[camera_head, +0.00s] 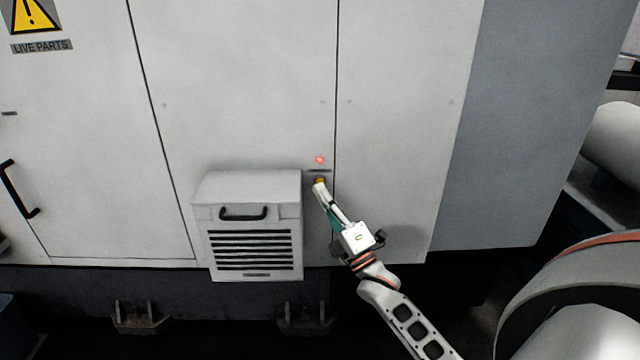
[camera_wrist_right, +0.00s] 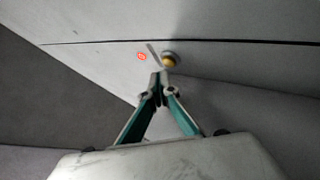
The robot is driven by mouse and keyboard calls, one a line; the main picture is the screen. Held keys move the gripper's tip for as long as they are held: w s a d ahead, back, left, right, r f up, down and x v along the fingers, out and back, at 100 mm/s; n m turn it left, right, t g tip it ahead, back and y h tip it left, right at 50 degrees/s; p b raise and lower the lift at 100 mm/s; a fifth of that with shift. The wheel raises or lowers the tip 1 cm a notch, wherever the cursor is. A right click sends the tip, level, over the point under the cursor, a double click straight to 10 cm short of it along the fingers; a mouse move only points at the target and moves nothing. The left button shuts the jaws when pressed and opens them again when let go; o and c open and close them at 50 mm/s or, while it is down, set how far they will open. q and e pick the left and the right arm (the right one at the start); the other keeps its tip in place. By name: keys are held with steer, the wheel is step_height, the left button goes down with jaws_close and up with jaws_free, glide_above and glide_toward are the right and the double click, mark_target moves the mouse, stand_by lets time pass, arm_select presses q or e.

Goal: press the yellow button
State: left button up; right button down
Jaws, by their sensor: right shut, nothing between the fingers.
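The yellow button (camera_head: 320,181) sits on the pale cabinet front, just under a small dark label strip and a lit red lamp (camera_head: 319,160). My right gripper (camera_head: 319,187) is shut and empty, with its fingertips at the button's lower edge in the head view. In the right wrist view the yellow button (camera_wrist_right: 169,60) shows in a round grey collar, just beyond the closed fingertips (camera_wrist_right: 160,76). The red lamp (camera_wrist_right: 142,57) is to its left there. I cannot tell whether the fingertips touch the button. My left gripper is not in view.
A vented box (camera_head: 247,187) with a black handle juts from the cabinet (camera_head: 395,120), close to the left of my right gripper. A black door handle (camera_head: 20,190) and a yellow warning sign (camera_head: 34,14) are at far left. The cabinet front right of the button is clear.

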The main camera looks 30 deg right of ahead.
steer(key=shift+w+d, duration=0.1)
steer(key=shift+w, duration=0.05)
steer(key=shift+w+d, duration=0.15)
steer(key=shift+w, duration=0.1)
steer(key=shift+w+d+b, duration=0.2)
steer(key=shift+w+b, duration=0.1)
steer(key=shift+b, duration=0.05)
stand_by(0.7)
steer(key=shift+s+a, duration=0.1)
stand_by(0.4)
steer(key=shift+s+a+p, duration=0.3)
steer(key=shift+s+a, duration=0.05)
steer(key=shift+s, duration=0.25)
steer(key=s+a, duration=0.1)
steer(key=s+p, duration=0.1)
steer(key=s, duration=0.1)
steer(key=s+a, duration=0.1)
steer(key=shift+s+a, duration=0.15)
steer(key=shift+a, duration=0.15)
